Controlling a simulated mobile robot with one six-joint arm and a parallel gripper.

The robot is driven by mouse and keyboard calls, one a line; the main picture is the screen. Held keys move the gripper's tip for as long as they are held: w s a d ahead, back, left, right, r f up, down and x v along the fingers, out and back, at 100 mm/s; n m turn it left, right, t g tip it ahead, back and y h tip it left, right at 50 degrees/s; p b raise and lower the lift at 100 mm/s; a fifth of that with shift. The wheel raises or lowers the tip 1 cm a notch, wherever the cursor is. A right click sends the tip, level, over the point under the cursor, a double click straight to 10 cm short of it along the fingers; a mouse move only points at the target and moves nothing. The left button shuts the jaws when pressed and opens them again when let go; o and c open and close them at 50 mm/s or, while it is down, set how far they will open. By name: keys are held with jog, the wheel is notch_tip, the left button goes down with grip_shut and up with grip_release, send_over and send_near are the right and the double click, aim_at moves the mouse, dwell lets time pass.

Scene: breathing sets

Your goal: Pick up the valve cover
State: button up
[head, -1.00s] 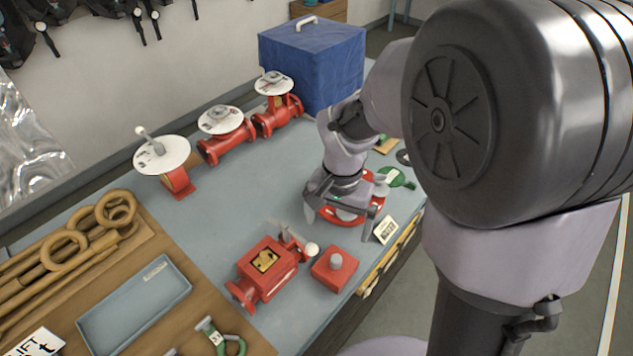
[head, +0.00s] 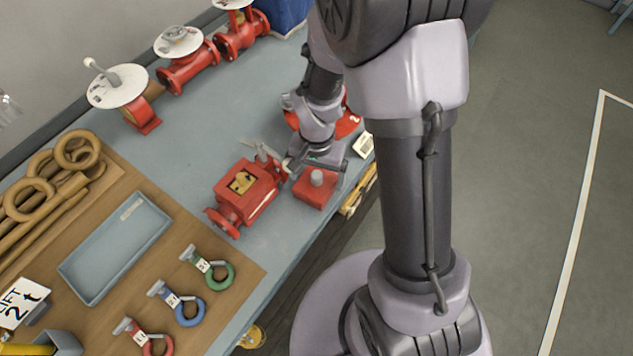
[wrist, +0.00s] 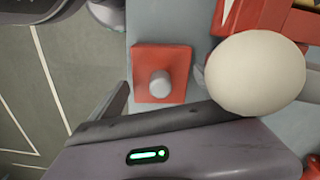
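The valve cover (head: 315,188) is a red square block with a grey round knob on top. It lies on the blue-grey bench top near its front edge, right of the red valve body (head: 243,196). In the wrist view the cover (wrist: 177,58) shows whole, its knob near the middle. My gripper (head: 316,168) is above and just behind the cover, fingers spread and nothing between them. In the wrist view one finger of my gripper (wrist: 158,97) shows left of the cover; the other is mostly hidden by a white ball (wrist: 255,74).
The white ball tops a lever at the valve body, close beside my gripper. A red round part (head: 350,122) is partly hidden behind my arm. Red valves with white discs (head: 188,62) stand at the back. A blue tray (head: 115,247) and coloured shackles (head: 218,272) lie left.

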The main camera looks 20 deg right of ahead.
jog(key=c, duration=1.5)
